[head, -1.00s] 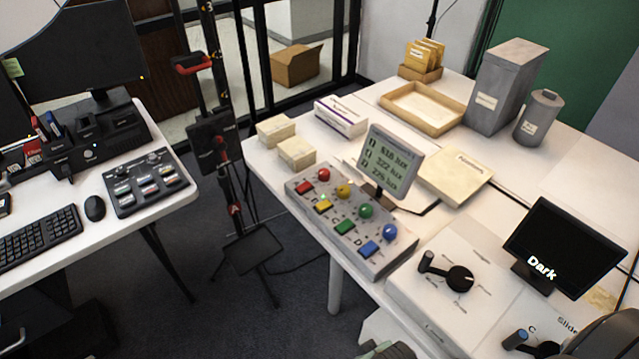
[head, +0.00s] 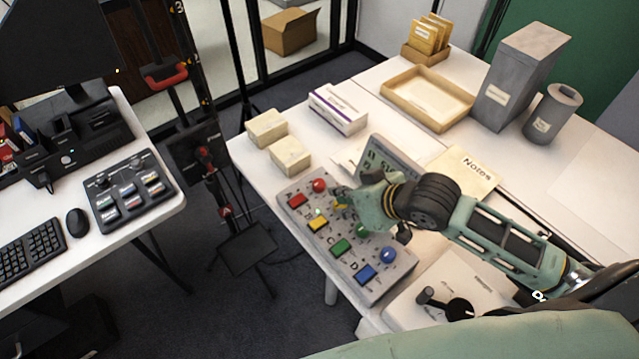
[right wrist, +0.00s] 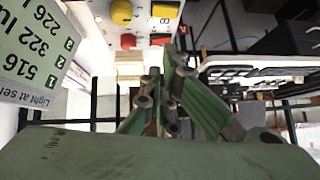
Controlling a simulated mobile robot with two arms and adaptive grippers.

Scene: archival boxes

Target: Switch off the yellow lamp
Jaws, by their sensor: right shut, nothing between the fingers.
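A grey control panel (head: 376,292) carries round knobs and square buttons in red, yellow, green and blue. The yellow square button (head: 318,223) is visible; the yellow round knob is largely hidden by my right gripper (head: 343,200). In the right wrist view, the yellow knob (right wrist: 121,12) and yellow button (right wrist: 165,9) show at the top, beyond my fingers. My right gripper is shut and empty, over the panel's upper part; I cannot tell whether it touches anything. My left gripper is out of view.
A lux display (right wrist: 35,50) stands behind the panel, partly hidden by my right arm in the head view. Two small boxes (head: 290,154), a white carton (head: 338,110) and a wooden tray (head: 398,97) lie farther back. A black rotary switch (head: 459,309) is at the front.

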